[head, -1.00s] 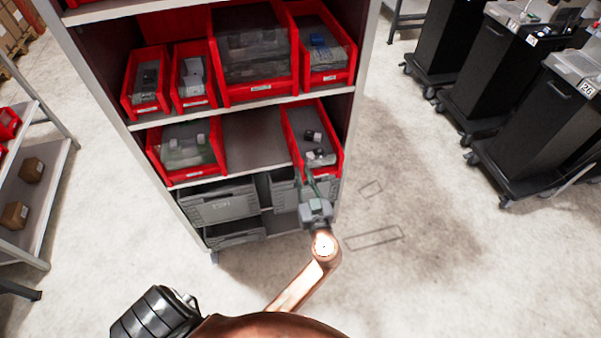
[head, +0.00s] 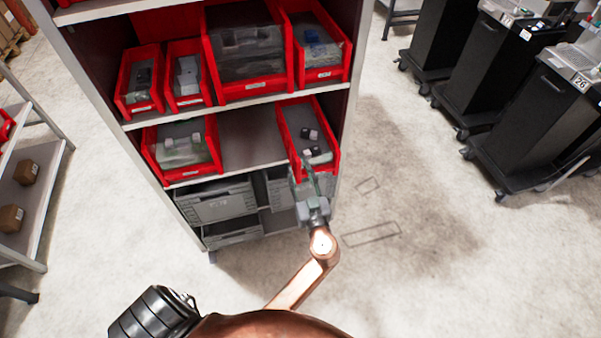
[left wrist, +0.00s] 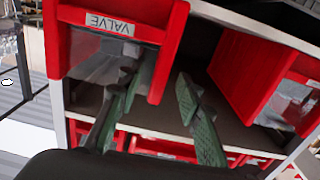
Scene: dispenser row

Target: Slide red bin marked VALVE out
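The red bin marked VALVE (head: 333,159) stands at the right end of the middle shelf, with small black and white parts inside. In the left wrist view its label (left wrist: 110,23) shows upside down on the red front. My left gripper (head: 307,168) is at the bin's front. One finger overlaps the bin's front in the picture, and the other is beside the bin's side wall. I cannot tell whether they touch it. My right gripper is not in view.
Another red bin (head: 184,178) stands left on the same shelf (head: 248,135), with bare shelf between. Several red bins fill the shelf above. Grey crates (head: 215,200) stand below. Black carts (head: 525,125) stand at the right. The floor before the rack is open.

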